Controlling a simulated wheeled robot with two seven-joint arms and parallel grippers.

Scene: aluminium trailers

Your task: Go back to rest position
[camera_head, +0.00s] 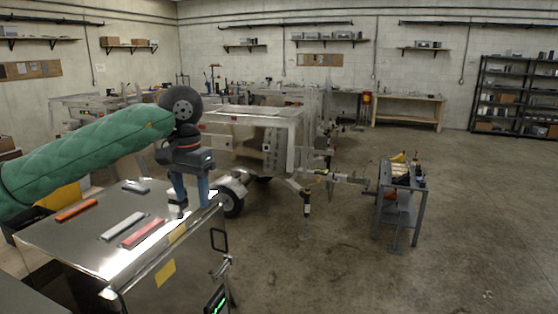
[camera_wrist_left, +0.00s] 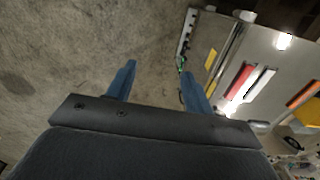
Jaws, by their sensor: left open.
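My left arm in its green sleeve reaches in from the left in the head view. My left gripper (camera_head: 190,205) points down with its two blue fingers apart, by the right edge of the metal cart top (camera_head: 75,240). In the left wrist view my left gripper (camera_wrist_left: 160,85) is open, with only the concrete floor seen between its fingers. The cart top also shows there (camera_wrist_left: 255,50) at the right. My right gripper does not show in either view.
On the cart top lie an orange bar (camera_head: 76,210), a white bar (camera_head: 122,226), a red bar (camera_head: 143,233) and a dark object (camera_head: 136,186). An aluminium trailer (camera_head: 250,130) stands behind. A small grey tool stand (camera_head: 400,205) is at the right. Floor between is open.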

